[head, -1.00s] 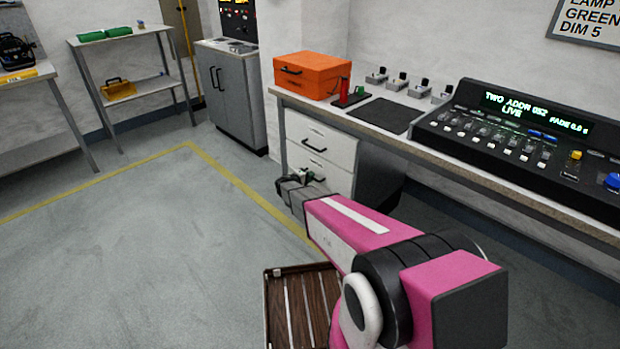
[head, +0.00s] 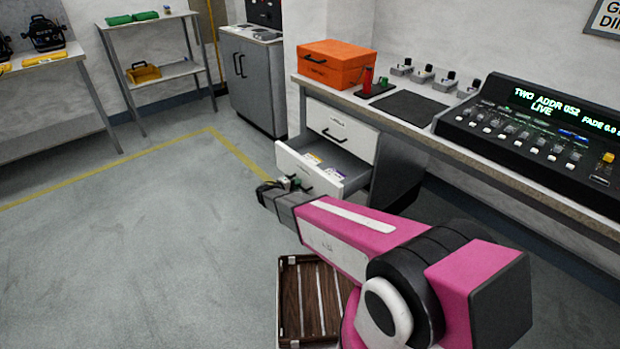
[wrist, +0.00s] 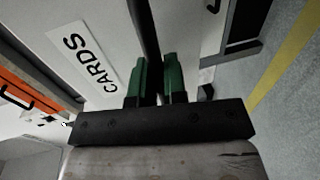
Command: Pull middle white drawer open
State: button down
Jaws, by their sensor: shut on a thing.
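The middle white drawer (head: 291,165) stands pulled out from the cabinet under the bench in the head view, with small labelled items visible inside it. Its front fills much of the wrist view, with a "CARDS" label (wrist: 83,57) beside the dark bar handle (wrist: 143,30). My gripper (head: 290,184) is at the drawer front. In the wrist view its green fingers (wrist: 155,80) are shut on the handle, one on each side. The white drawer above (head: 341,131) is closed. My forearm hides what lies below the open drawer.
A slatted wooden crate (head: 289,300) sits on the floor below my arm. An orange toolbox (head: 336,64) and a lighting console (head: 540,125) stand on the bench (head: 420,137). The floor to the left is clear up to the shelf rack (head: 168,75).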

jog(key=f+v, duration=0.2)
jog(key=v, duration=1)
jog(key=shift+s+a+f, duration=0.2)
jog(key=shift+a+f, duration=0.05)
jog(key=c, duration=1.2)
grip_release()
jog(key=v, duration=1)
jog(key=shift+s+a, duration=0.2)
jog(key=shift+a, duration=0.15)
